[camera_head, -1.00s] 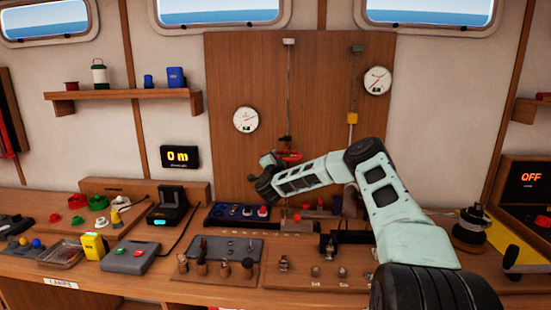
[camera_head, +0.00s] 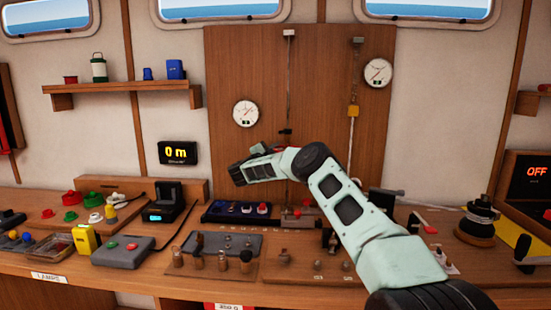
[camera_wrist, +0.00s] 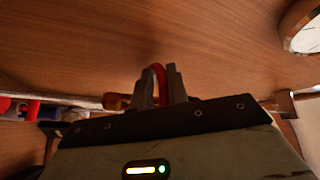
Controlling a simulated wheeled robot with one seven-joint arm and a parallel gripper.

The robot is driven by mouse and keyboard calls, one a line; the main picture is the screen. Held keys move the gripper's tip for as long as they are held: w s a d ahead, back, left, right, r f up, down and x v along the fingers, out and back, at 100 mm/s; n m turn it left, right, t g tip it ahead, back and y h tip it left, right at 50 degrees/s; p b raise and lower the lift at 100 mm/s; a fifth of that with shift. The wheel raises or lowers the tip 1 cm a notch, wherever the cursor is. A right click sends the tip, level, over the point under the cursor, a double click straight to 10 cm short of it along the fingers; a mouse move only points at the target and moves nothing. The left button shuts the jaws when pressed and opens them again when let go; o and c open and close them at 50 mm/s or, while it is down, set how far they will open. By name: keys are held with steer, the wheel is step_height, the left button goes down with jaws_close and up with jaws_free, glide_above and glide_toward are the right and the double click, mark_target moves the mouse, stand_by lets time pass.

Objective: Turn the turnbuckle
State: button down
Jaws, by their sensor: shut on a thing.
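The turnbuckle hangs on the left vertical line (camera_head: 289,80) of the wooden panel; most of its body is hidden behind my arm in the head view. A red loop, which looks like its handle, shows in the wrist view (camera_wrist: 157,71) between the two grey fingers of my gripper (camera_wrist: 160,85). The fingers are closed around it. The line lies across the wrist view from left to right.
A round gauge (camera_head: 246,113) is left of the line and another (camera_head: 378,73) is at upper right.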

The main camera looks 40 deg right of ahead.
steer(key=shift+d+m+g+b, duration=0.2)
steer(key=shift+m+g+b, duration=0.3)
steer(key=shift+g+b, duration=0.3)
steer(key=shift+w+d+r+g, duration=0.1)
steer(key=shift+r+g, duration=0.05)
steer(key=shift+g, duration=0.25)
steer(key=c, duration=1.4)
jaws_free()
steer(key=shift+m, duration=0.3)
steer(key=a+f+b, duration=0.1)
steer(key=a, duration=0.4)
steer(key=a+f+b, duration=0.1)
steer(key=a+b, duration=0.1)
steer(key=a, duration=0.4)
steer(key=a+f+b, duration=0.1)
steer(key=a+f, duration=0.1)
steer(key=a, duration=0.4)
steer(key=shift+s, duration=0.3)
